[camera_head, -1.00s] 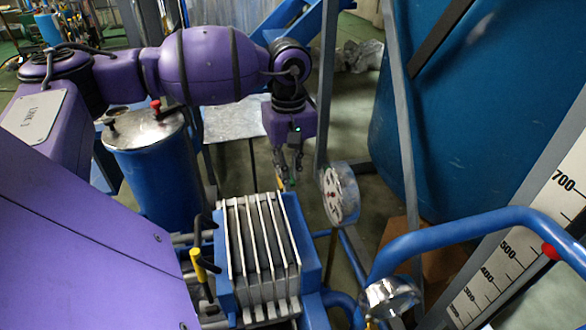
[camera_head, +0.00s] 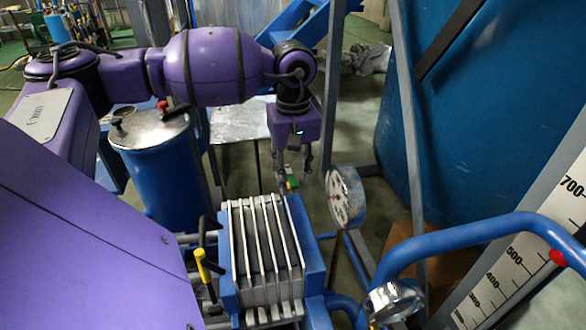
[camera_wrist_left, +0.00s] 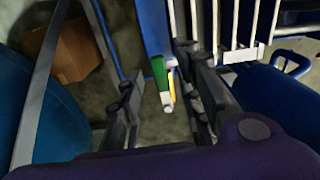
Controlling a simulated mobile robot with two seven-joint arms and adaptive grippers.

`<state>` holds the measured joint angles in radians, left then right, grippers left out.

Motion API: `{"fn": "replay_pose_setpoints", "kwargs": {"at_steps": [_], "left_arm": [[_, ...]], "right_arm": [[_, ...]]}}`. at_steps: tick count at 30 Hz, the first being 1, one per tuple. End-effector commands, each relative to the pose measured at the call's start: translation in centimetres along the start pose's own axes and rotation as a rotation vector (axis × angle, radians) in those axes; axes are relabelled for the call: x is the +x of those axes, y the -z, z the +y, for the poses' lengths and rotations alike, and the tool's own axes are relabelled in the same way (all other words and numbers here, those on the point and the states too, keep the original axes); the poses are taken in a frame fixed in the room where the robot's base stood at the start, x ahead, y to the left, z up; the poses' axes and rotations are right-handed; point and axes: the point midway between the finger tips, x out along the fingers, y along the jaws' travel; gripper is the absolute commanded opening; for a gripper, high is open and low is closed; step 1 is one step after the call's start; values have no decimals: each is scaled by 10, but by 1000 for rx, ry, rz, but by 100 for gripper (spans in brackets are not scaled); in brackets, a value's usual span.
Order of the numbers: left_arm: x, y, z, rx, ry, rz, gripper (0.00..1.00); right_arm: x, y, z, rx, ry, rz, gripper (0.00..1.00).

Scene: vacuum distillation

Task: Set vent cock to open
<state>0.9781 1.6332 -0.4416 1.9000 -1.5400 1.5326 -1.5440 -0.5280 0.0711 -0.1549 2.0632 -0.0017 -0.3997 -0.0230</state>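A small cock with a green and yellow handle (camera_head: 291,182) sits beside the far right corner of the blue-framed plate block; I take it to be the vent cock, but no label is legible. In the left wrist view the green and yellow handle (camera_wrist_left: 160,77) with a pale tip lies between the fingers. My left gripper (camera_head: 294,172) points down over it, fingers apart on either side. It is open in the wrist view (camera_wrist_left: 162,92), with no clear contact visible. The cock's body is partly hidden. My right gripper is out of view.
A round dial (camera_head: 345,197) stands close to the right of my left gripper. The plate block (camera_head: 262,250) is in front, with a yellow-handled lever (camera_head: 203,265) on its left. A blue tank (camera_head: 158,170) stands left. A blue pipe (camera_head: 470,233) curves at right.

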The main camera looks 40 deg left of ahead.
Motion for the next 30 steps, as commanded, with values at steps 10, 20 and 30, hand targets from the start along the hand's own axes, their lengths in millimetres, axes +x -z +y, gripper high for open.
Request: {"fn": "replay_pose_setpoints", "kwargs": {"at_steps": [10,20,30], "left_arm": [[-18,0,0,-1,-1,1,33],[-87,0,1,0,-4,2,33],[-120,0,0,0,0,0,33]], "right_arm": [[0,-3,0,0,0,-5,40],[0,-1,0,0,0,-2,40],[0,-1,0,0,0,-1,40]]}}
